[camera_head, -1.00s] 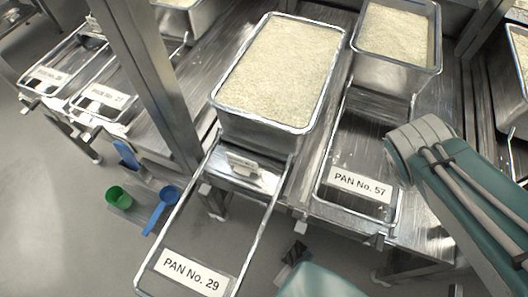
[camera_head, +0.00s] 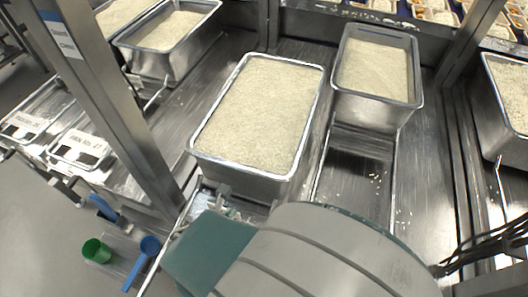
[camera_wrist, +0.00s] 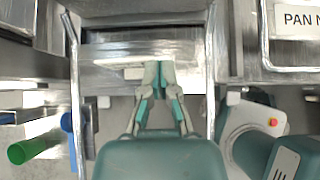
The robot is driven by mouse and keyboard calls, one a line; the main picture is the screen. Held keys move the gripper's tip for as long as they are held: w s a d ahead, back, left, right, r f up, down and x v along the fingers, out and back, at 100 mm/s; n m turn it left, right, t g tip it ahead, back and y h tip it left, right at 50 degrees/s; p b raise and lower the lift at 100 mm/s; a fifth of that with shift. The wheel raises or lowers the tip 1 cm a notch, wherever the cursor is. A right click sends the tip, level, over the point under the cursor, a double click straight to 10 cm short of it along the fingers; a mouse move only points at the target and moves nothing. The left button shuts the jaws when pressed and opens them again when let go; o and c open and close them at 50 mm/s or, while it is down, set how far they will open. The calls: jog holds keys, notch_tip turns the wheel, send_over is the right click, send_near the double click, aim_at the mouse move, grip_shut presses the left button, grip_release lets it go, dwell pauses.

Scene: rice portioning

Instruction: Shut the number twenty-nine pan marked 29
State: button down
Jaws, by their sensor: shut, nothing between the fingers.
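The number 29 pan (camera_head: 205,165) is the large steel pan full of rice in the middle of the head view. It sits out toward me on its rails, farther forward than the pan on its right. My arm hides its front rails and the 29 label. In the wrist view, my gripper (camera_wrist: 158,72) is shut and empty, its fingertips together at the steel front plate (camera_wrist: 108,52) below the pan. A small pale handle piece (camera_wrist: 133,73) shows just left of the fingertips; I cannot tell whether they touch.
The neighbouring rice pan (camera_head: 375,113) stands to the right, with scattered grains on its open rails. An upright steel post (camera_head: 110,95) stands on the left. A green scoop (camera_head: 96,251) and a blue scoop (camera_head: 146,254) lie at lower left. Side rails (camera_wrist: 75,110) flank my gripper.

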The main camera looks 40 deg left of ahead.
aim_at(251, 185)
jog(key=x, duration=0.9)
jog(key=shift+w+d+f, duration=0.1)
jog(key=shift+w, duration=0.05)
jog(key=w, duration=0.1)
jog(key=w+a, duration=0.1)
jog(key=w, duration=0.1)
jog(key=shift+w, duration=0.15)
jog(key=shift+w+a, duration=0.15)
jog(key=shift+w, duration=0.2)
